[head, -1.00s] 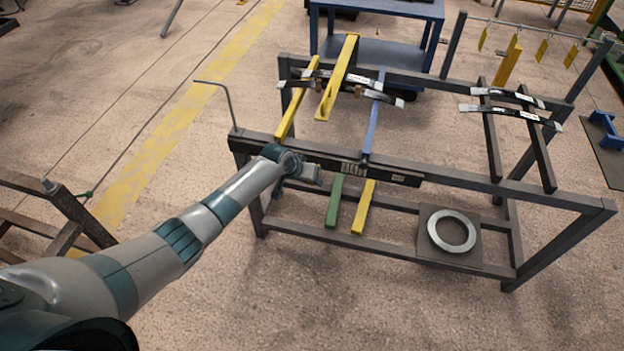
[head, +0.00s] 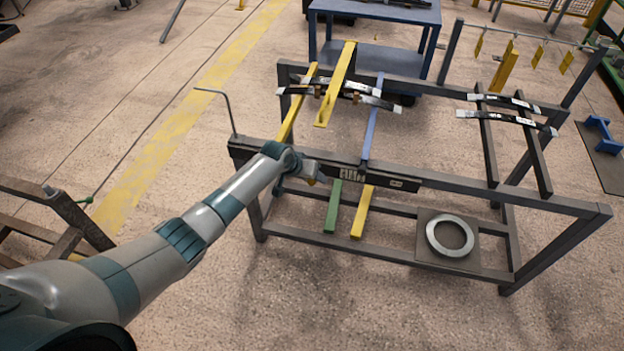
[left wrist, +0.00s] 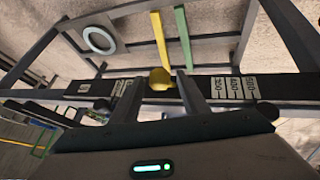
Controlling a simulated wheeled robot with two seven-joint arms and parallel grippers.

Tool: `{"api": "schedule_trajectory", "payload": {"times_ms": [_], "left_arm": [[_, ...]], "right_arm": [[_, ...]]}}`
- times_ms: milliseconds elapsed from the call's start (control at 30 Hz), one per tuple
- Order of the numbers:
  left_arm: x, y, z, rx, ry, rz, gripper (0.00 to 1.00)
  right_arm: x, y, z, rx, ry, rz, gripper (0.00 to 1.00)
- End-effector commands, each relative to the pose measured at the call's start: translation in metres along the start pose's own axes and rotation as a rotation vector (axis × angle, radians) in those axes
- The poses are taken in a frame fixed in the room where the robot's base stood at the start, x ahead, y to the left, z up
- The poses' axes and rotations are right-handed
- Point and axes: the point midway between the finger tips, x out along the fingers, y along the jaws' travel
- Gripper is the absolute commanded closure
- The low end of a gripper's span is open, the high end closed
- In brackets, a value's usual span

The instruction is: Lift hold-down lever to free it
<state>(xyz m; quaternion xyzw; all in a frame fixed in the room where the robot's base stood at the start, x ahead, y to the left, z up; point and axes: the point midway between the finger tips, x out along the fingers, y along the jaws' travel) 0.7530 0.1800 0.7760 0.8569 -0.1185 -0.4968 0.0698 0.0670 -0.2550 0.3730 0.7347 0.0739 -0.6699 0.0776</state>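My left gripper (head: 314,172) is at the rack's front rail. In the left wrist view my left gripper (left wrist: 160,92) is open, with its two fingers spread apart. A rounded yellow knob (left wrist: 160,77) lies between the fingers, with gaps visible on both sides; a bit of yellow also shows under the gripper in the head view. I cannot tell whether it belongs to the hold-down lever. A yellow bar with a looped near end (head: 338,82) slopes across the dark leaf springs (head: 381,104) at the back rail. My right gripper is not in view.
The grey rack's front rail (head: 500,190) carries dark scale plates. A thin bent rod (head: 228,112) rises at its left corner. Green (head: 333,206) and yellow (head: 363,211) bars and a metal ring (head: 450,251) are lower down. More springs (head: 506,119) rest at right.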

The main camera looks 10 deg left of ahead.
Motion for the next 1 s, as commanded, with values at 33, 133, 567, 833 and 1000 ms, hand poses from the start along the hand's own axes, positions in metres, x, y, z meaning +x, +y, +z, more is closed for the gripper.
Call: {"api": "schedule_trajectory", "payload": {"times_ms": [33, 133, 567, 833, 1000], "left_arm": [[0.001, 0.000, 0.002, 0.000, -0.003, 0.000, 0.59], [0.001, 0.000, 0.003, -0.001, -0.005, -0.001, 0.59], [-0.012, -0.001, 0.005, 0.000, -0.008, 0.000, 0.59], [-0.044, -0.001, 0.005, 0.000, -0.007, -0.001, 0.59], [-0.070, -0.001, 0.004, 0.000, -0.005, -0.001, 0.59]], "right_arm": [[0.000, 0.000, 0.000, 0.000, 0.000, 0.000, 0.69], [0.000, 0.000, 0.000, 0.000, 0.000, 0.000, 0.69], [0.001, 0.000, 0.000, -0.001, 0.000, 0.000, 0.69], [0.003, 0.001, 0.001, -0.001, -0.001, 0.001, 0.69], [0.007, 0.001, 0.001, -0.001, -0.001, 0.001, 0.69]]}}
